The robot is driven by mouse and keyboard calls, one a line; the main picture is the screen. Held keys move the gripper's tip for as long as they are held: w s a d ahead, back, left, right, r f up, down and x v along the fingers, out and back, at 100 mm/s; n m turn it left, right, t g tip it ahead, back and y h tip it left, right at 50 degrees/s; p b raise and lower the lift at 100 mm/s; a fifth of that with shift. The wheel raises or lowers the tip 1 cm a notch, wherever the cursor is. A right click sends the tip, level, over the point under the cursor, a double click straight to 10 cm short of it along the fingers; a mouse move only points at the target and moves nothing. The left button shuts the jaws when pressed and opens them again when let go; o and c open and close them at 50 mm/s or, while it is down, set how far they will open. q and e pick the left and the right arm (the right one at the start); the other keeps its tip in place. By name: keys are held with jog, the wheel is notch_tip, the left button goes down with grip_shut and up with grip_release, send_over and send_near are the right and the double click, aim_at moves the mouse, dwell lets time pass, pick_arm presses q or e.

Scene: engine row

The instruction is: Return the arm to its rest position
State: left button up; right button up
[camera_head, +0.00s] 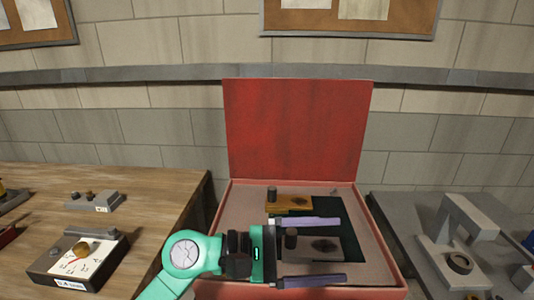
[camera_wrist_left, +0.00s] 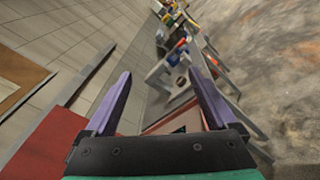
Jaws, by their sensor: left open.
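My left arm (camera_head: 185,255), teal with a black wrist, reaches in from the bottom left of the head view. My left gripper (camera_head: 342,250) has its two purple fingers spread wide and points right, over or in front of the open red box. In the left wrist view, the gripper (camera_wrist_left: 158,73) is also open, with nothing held between its fingers. A grey block with a dark knob (camera_head: 318,248) shows between the fingers in the head view; it appears to lie in the box. My right gripper is not in view.
The red box (camera_head: 295,130) has its lid raised; an orange block (camera_head: 290,203) lies inside. A wooden table (camera_head: 150,190) with a gauge (camera_head: 78,262) and a small grey part (camera_head: 95,201) is at left. A grey bench (camera_head: 400,215) with a grey bracket (camera_head: 460,235) is at right.

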pick_arm(q)
jog(key=w+a+r+n+t+h, duration=0.35)
jog(key=r+n+t, duration=0.25)
jog(key=n, duration=0.3)
jog(key=w+a+n+t+y, duration=0.45)
jog(key=a+n+t, duration=0.25)
jog(key=n, duration=0.4)
jog(key=w+a+n+t+y, duration=0.3)
jog(key=a+n+t+y, duration=0.3)
jog(key=n, duration=0.6)
jog(key=a+f+n+g+y, duration=0.5)
jog(key=a+f+n+y, duration=0.75)
jog(key=f+n, duration=0.6)
jog(key=s+a+f+n+g+h, duration=0.25)
jog(key=s+f+n+g, duration=0.8)
jog(key=s+f, duration=0.85)
notch_tip(320, 180, down, 22)
jog(key=s+m+g, duration=0.1)
jog(key=s+g, duration=0.1)
jog(key=g, duration=0.1)
jog(key=s+a+f, duration=0.2)
jog(key=s+f, duration=0.6)
jog(key=s+a+f, duration=0.1)
jog(key=s+f, duration=0.6)
jog(key=s, duration=0.2)
jog(key=shift+a+f+g+y, duration=0.3)
jog(key=shift+a+f+g, duration=0.05)
